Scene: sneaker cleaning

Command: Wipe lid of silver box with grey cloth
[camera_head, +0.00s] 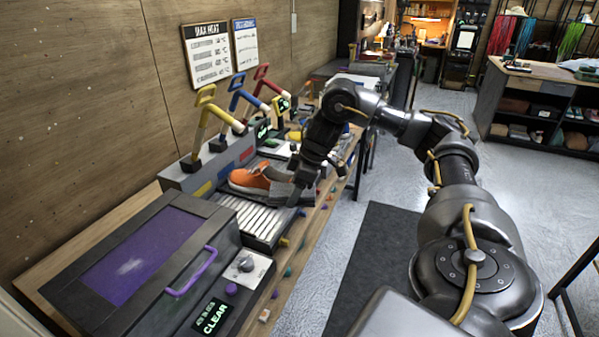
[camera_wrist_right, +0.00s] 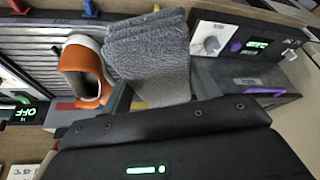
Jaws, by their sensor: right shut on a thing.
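The silver box (camera_head: 210,300) stands at the near left of the bench, with a dark-framed lid (camera_head: 75,290). The lid has a purple panel (camera_head: 150,255) with a whitish smudge, and a purple handle (camera_head: 192,273). My right gripper (camera_head: 303,182) is shut on the grey cloth (camera_head: 292,196), above the bench beside the orange shoe and apart from the box. In the right wrist view the folded grey cloth (camera_wrist_right: 150,55) fills the middle, and the box front (camera_wrist_right: 235,48) with its knob and display shows at the right. My left gripper is not in view.
An orange shoe (camera_head: 258,181) sits on a ribbed rack (camera_head: 250,222) just behind the box. Yellow (camera_head: 212,120), blue (camera_head: 238,90) and red levers stand along the wall side. Small coloured knobs line the bench's front edge. Open floor lies to the right.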

